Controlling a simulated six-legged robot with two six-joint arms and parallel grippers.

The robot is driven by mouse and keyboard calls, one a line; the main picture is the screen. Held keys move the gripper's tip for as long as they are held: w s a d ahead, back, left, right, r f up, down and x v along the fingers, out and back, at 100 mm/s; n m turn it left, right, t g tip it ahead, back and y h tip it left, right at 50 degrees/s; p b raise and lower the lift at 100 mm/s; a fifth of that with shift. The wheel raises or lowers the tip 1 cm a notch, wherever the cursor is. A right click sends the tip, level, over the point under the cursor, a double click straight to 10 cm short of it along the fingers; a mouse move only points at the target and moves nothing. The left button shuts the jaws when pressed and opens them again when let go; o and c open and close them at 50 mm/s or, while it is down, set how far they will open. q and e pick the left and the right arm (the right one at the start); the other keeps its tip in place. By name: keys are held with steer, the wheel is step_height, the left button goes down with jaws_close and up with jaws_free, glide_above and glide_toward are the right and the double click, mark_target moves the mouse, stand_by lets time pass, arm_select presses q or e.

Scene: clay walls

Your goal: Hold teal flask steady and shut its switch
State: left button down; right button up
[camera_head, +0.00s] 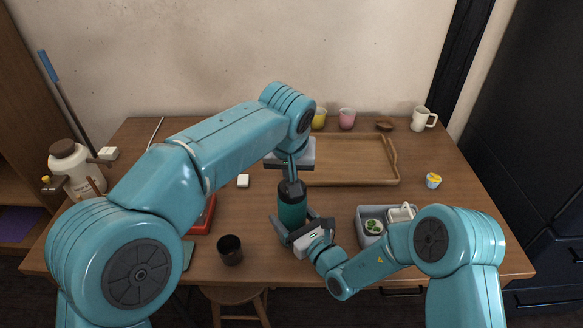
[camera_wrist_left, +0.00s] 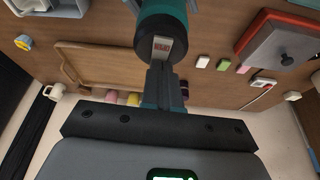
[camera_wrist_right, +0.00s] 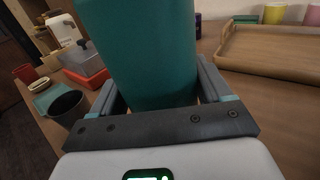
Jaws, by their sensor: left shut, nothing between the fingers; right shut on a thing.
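The teal flask (camera_head: 291,210) stands upright near the table's front, with a dark top. My right gripper (camera_head: 302,230) is shut around its lower body; in the right wrist view the teal body (camera_wrist_right: 140,50) fills the space between the fingers (camera_wrist_right: 155,95). My left gripper (camera_head: 291,178) points down at the flask's top, its fingers together and empty. In the left wrist view the fingertips (camera_wrist_left: 160,68) are at a small pale switch with red marking (camera_wrist_left: 162,46) on the flask. I cannot tell whether they touch it or which way it is set.
A wooden tray (camera_head: 350,182) lies behind the flask. A dark cup (camera_head: 230,250) stands to its left and a grey bin (camera_head: 371,240) to its right. A red-based box (camera_head: 203,217) is partly behind my left arm. A white mug (camera_head: 423,118) is at the back right.

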arm_select(q)
steer(key=shift+s+f, duration=0.4)
steer(key=shift+f, duration=0.2)
steer(key=w+v, duration=0.1)
steer(key=v, duration=1.3)
steer(key=shift+w+r, duration=0.2)
steer(key=shift+r, duration=0.5)
steer(key=shift+w+d, duration=0.2)
steer(key=shift+w, duration=0.4)
steer(key=x, duration=0.9)
steer(key=s+x, duration=0.1)
steer(key=x, duration=0.3)
steer(key=shift+w+f, duration=0.15)
steer(key=shift+f, duration=0.4)
